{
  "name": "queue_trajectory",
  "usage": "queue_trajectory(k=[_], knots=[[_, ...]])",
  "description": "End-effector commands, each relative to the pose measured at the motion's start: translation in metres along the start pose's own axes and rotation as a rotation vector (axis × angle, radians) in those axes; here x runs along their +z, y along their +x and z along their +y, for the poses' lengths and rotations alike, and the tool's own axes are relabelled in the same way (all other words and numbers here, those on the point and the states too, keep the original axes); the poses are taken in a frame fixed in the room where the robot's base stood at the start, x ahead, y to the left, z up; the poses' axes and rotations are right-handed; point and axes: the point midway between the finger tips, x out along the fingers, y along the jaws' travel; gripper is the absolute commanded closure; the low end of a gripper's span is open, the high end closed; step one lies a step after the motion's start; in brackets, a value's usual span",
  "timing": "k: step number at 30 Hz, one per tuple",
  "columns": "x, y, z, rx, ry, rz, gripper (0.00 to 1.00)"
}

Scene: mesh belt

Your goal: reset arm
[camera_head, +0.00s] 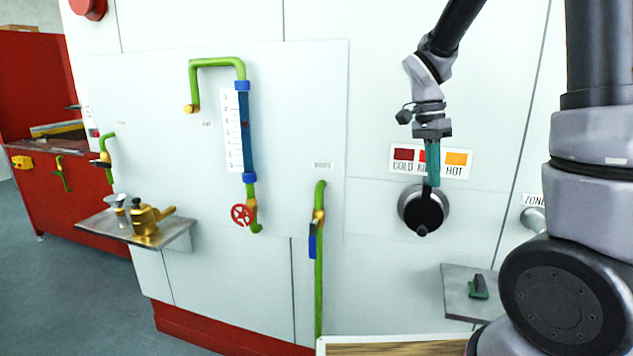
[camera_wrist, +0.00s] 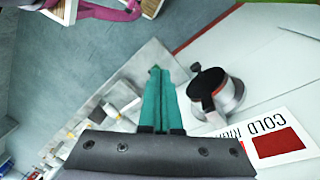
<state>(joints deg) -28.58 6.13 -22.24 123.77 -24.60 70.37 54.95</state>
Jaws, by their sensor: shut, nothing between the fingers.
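My arm (camera_head: 430,70) reaches in from the upper right of the head view. My gripper (camera_head: 433,165) has teal fingers that point down, in front of the panel just above a black rotary knob (camera_head: 423,210). The fingers are together with nothing between them. In the wrist view my gripper (camera_wrist: 157,85) shows shut, and the knob (camera_wrist: 210,90) is to the right of the fingertips. I cannot tell from the head view whether the fingers touch the knob; in the wrist view they appear apart. The COLD to HOT label (camera_head: 457,158) is partly hidden behind the fingers.
A green pipe with a blue gauge (camera_head: 246,135) and red handwheel (camera_head: 241,214) is on the panel at left. A green pipe with a blue lever (camera_head: 312,243) stands nearer. Shelves hold a brass pot (camera_head: 146,220) and a green-handled item (camera_head: 478,288). A wooden surface (camera_head: 395,349) is below.

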Motion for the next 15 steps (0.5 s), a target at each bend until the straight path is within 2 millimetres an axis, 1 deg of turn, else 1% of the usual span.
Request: queue_trajectory(k=[1, 4, 8, 12, 15], knots=[[0.001, -0.014, 0.011, -0.073, -0.048, -0.029, 1.0], [0.008, -0.037, 0.029, -0.205, -0.163, -0.055, 1.0], [0.017, -0.066, 0.055, -0.379, -0.306, -0.036, 1.0], [0.029, -0.093, 0.084, -0.551, -0.454, 0.051, 1.0], [0.038, -0.107, 0.102, -0.646, -0.546, 0.143, 1.0]])
